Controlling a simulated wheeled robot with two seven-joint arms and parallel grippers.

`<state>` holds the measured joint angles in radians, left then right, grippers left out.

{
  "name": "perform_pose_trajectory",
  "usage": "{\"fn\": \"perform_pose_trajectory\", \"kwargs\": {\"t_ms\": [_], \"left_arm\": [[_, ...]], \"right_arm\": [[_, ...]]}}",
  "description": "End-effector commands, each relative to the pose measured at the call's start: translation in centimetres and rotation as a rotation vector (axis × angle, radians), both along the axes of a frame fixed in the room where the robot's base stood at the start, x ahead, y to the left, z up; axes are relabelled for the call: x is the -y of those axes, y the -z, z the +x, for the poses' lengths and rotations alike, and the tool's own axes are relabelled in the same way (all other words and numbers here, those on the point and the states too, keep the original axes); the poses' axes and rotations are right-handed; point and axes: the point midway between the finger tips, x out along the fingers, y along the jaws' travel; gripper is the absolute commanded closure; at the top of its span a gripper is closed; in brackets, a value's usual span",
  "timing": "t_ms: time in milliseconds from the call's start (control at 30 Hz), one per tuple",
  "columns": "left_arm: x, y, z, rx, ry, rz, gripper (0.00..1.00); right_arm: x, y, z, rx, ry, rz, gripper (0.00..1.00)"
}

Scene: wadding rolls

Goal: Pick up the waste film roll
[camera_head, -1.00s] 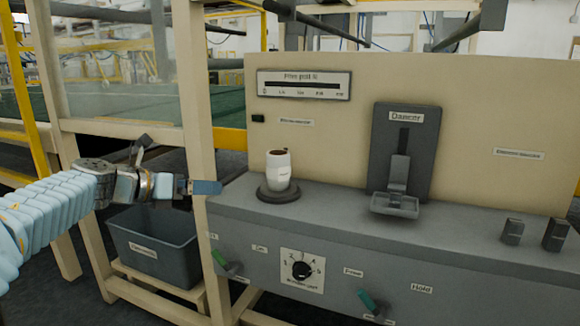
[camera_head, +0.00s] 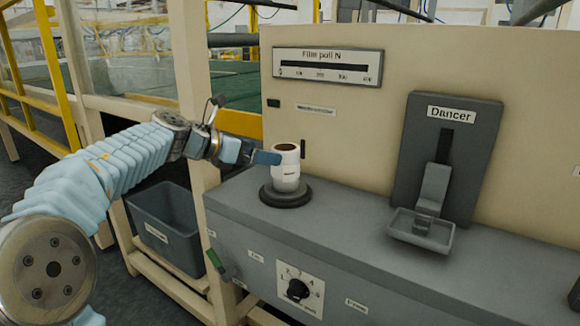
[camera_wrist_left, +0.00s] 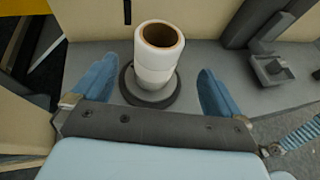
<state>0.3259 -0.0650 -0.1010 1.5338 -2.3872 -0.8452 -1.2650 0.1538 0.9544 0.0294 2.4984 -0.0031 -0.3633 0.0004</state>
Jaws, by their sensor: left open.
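The waste film roll (camera_head: 286,168) is a white upright roll with a brown core opening on top. It stands on a dark round base (camera_head: 287,196) on the grey machine ledge. My left gripper (camera_head: 290,154) reaches in from the left at the height of the roll's upper part, with a blue finger in front of the roll's left side. In the left wrist view the gripper (camera_wrist_left: 158,68) is open, one blue finger on each side of the roll (camera_wrist_left: 157,62), with visible gaps. My right gripper is not in view.
A dark grey bin (camera_head: 165,225) stands below the ledge at the left. A beige post (camera_head: 190,90) rises behind my left wrist. The "Dancer" unit (camera_head: 440,160) with its small tray is right of the roll. A knob panel (camera_head: 299,291) is on the ledge's front.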

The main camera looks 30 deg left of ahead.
Motion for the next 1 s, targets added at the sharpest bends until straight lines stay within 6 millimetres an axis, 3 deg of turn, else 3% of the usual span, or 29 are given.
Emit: {"fn": "perform_pose_trajectory", "kwargs": {"t_ms": [100, 367, 600, 900, 1000], "left_arm": [[0.8, 1.0, 2.2, -0.002, 0.001, -0.001, 0.00], [1.6, 2.0, 4.3, -0.001, 0.001, -0.002, 0.00], [2.5, 3.6, 7.5, -0.001, 0.001, -0.002, 0.00], [2.8, 4.0, 8.3, 0.001, -0.001, -0.001, 0.00], [2.7, 4.0, 8.2, 0.001, -0.001, -0.001, 0.12]], "right_arm": [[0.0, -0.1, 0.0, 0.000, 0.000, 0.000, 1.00], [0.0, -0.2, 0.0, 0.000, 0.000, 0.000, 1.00], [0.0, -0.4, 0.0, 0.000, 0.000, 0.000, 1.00], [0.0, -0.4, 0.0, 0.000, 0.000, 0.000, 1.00], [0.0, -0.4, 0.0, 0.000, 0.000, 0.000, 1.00]]}}
